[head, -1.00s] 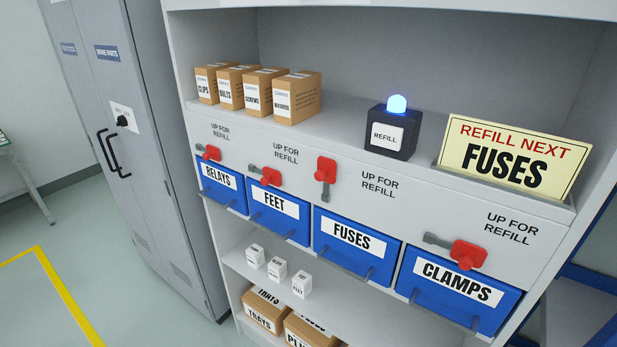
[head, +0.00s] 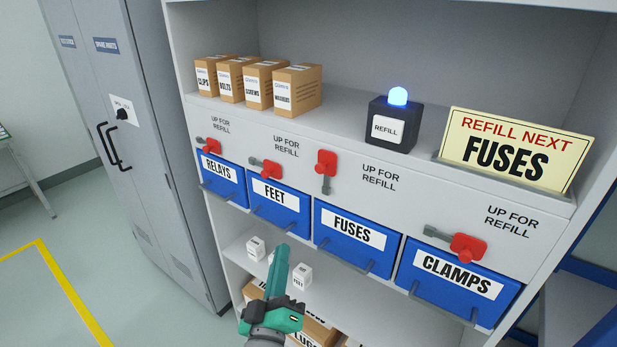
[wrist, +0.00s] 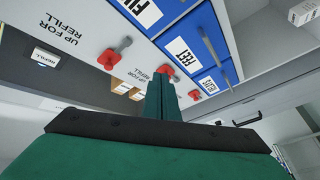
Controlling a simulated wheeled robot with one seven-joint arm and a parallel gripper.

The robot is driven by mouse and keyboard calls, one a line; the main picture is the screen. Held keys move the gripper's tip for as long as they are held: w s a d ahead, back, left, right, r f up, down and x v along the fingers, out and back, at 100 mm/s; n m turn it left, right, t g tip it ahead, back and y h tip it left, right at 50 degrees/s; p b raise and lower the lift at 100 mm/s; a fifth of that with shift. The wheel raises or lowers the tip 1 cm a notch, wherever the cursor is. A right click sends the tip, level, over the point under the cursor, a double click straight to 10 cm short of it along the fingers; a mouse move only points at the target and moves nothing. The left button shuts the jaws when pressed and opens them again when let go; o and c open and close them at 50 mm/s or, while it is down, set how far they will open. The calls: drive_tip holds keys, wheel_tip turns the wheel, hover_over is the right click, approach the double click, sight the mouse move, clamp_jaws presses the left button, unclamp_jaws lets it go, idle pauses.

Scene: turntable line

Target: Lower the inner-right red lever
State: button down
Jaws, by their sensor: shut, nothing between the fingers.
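The inner-right red lever (head: 326,163) is mounted above the FUSES bin (head: 345,253). It stands upright, with its red part above its grey part. In the wrist view this lever (wrist: 108,60) is left of my fingers. My gripper (head: 282,252) is green and shut, with nothing between its fingers. In the head view it is below and left of the lever, in front of the lower shelf and apart from the lever. The shut fingers (wrist: 161,85) also show in the wrist view.
The FEET lever (head: 268,169), RELAYS lever (head: 211,147) and CLAMPS lever (head: 465,246) lie sideways. A refill box (head: 390,128) with a lit blue lamp and a sign (head: 510,157) reading "REFILL NEXT FUSES" stand on the shelf above. Bin handles stick out in front.

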wheel_tip(320, 180, up, 15)
drive_tip(key=w+m+t+h, duration=0.1)
drive_tip(key=w+h, duration=0.1)
drive_tip(key=h, duration=0.1)
drive_tip(key=shift+d, duration=0.4)
drive_tip(key=shift+w+f, duration=0.1)
drive_tip(key=shift+w, duration=0.05)
drive_tip(key=x, duration=1)
drive_tip(key=shift+s+d+f, duration=0.4)
drive_tip(key=shift+d+f, duration=0.25)
drive_tip(key=shift+d, duration=0.05)
drive_tip(key=shift+s+d+f, duration=0.35)
drive_tip(key=shift+d+f, duration=0.3)
drive_tip(key=shift+d, duration=0.05)
